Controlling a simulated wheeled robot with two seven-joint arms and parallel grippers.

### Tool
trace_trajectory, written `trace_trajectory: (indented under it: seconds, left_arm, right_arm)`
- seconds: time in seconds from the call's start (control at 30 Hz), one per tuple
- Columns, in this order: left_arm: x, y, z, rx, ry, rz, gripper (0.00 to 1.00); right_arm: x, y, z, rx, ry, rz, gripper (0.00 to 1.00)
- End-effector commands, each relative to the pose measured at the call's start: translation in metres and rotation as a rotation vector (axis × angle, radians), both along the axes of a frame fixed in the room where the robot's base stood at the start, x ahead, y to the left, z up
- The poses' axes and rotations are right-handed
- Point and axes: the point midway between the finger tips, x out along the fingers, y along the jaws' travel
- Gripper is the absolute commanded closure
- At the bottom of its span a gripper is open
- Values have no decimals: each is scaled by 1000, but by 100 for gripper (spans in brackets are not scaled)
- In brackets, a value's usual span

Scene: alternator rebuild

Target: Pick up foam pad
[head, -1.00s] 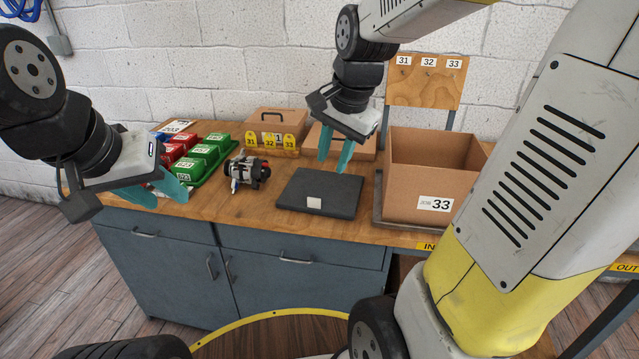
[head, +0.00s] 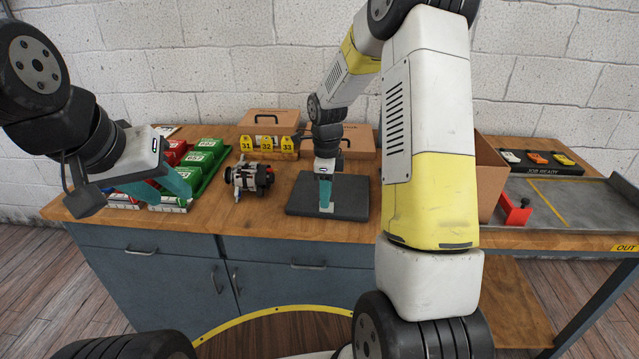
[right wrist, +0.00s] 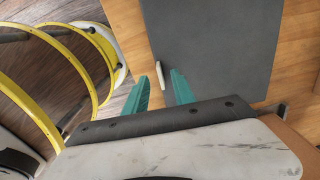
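The foam pad (head: 350,197) is a flat dark grey slab lying on the workbench, with a small white label at its front edge. My right gripper (head: 326,206) points down at that front edge, by the label. In the right wrist view the right gripper (right wrist: 161,82) is open, its teal fingers on either side of the pad's edge and the white label. The pad (right wrist: 215,45) fills the upper middle there. I cannot tell whether the fingers touch it. My left gripper (head: 160,191) is open and empty, in front of the bench's left part.
An alternator (head: 249,178) stands left of the pad. Yellow number tags (head: 266,144) and cardboard boxes stand behind. An open cardboard box (head: 489,180) on the right is partly hidden by my right arm.

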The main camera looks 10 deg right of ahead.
Motion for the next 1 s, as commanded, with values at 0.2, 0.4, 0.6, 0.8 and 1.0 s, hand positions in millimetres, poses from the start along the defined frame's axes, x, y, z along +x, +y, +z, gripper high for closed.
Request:
trace_trajectory:
  seconds: [0.2,0.4,0.6,0.8,1.0]
  left_arm:
    - [0,0,0,0,0,0,64]
    - [0,0,0,0,0,0,64]
    - [0,0,0,0,0,0,64]
    - [0,0,0,0,0,0,64]
    - [0,0,0,0,0,0,64]
  right_arm:
    - [0,-2,-30,0,2,0,69]
    - [0,-2,-34,0,0,1,69]
    - [0,-2,-33,0,0,1,91]
    - [0,-2,-33,0,0,1,100]
    - [0,-2,-33,0,0,1,100]
